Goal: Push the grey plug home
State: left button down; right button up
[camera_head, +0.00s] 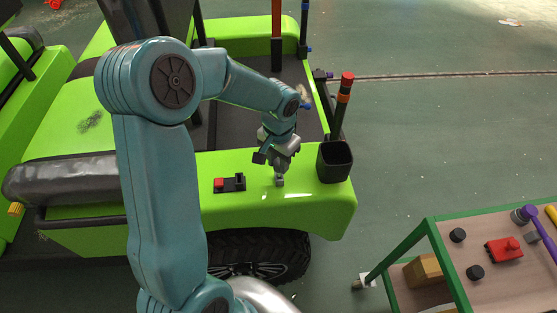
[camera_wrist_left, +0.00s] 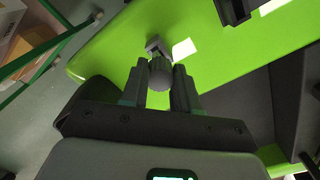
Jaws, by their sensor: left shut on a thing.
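My left gripper (camera_head: 280,172) is over the green fender of the cart (camera_head: 320,205), pointing down. It is shut on the grey plug (camera_head: 280,182), whose lower end shows just under the fingertips. In the left wrist view the plug (camera_wrist_left: 161,73) is a round grey body between the two fingers (camera_wrist_left: 163,88), with a small block at its far end. Whether the plug touches the fender is unclear. A black socket-like part with a red piece (camera_head: 220,184) sits on the fender to the left, apart from the plug; its black end (camera_wrist_left: 232,12) shows in the left wrist view. My right gripper is not in view.
A green-framed table (camera_head: 500,275) with a red part and black knobs stands at lower right. The floor between is clear.

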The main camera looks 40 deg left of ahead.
pick_arm(q)
jog(key=shift+f, duration=0.25)
jog(key=shift+f+b, duration=1.4)
jog(key=shift+b, duration=0.1)
jog(key=c, duration=0.8)
grip_release()
jog(key=shift+o, duration=0.2)
notch_tip(320, 180, up, 16)
jog(key=p, duration=0.1)
jog(key=shift+r, duration=0.2)
jog(key=shift+s, duration=0.1)
